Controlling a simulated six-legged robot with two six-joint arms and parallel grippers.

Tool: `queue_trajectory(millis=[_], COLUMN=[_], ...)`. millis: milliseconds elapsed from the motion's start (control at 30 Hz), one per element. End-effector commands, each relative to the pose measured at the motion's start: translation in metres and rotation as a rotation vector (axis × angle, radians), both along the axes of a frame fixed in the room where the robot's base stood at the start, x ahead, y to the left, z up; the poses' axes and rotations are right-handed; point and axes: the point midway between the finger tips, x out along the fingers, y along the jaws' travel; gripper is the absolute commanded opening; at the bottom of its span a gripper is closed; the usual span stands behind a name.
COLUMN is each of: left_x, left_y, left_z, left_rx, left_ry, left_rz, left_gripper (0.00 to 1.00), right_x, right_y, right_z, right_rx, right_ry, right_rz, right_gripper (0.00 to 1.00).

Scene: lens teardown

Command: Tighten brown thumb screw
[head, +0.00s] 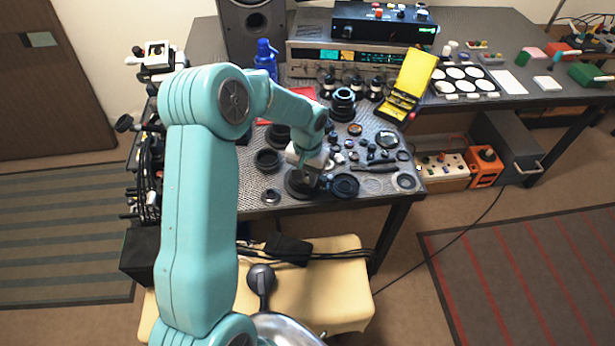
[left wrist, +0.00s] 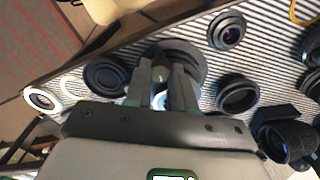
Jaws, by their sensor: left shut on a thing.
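My left gripper (head: 307,183) points down onto a dark round base (head: 295,190) near the front edge of the bench. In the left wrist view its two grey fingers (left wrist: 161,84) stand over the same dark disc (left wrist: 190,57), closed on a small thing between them. That thing looks like the brown thumb screw (left wrist: 160,64), but the fingers hide most of it and its colour is hard to make out. Whether it sits fully down cannot be told. My right gripper is in neither view.
Black lens rings (head: 344,186) lie close right of the gripper, with another ring (head: 268,160) to its left. Small parts, a yellow case (head: 412,78) and a blue bottle (head: 265,58) stand farther back. The bench's front edge is close.

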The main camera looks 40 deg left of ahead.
Motion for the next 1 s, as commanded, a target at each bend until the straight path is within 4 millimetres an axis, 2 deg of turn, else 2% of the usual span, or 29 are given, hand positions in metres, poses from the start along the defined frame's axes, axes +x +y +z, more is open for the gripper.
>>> queue_trajectory(millis=[300,800,833,900,1000], left_x=[0.0005,0.0005,0.0005,0.0005,0.0004], left_y=[0.0004,0.0006,0.0007,0.0006,0.0006], left_z=[0.0015,0.0019,0.0019,0.0018,0.0014], left_rx=[0.001,0.002,0.002,0.002,0.002], left_ry=[-0.002,-0.003,-0.003,-0.002,-0.002], left_rz=[-0.113,-0.132,-0.132,-0.132,-0.132], left_gripper=[0.00,0.00,0.30,0.50,0.50], right_x=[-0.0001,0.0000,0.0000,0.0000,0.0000], right_y=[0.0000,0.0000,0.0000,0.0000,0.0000], right_z=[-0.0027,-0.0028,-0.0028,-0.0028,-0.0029], right_rx=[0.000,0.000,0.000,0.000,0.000], right_ry=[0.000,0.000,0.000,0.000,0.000], right_rz=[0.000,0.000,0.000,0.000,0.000], right_gripper=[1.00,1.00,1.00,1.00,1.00])
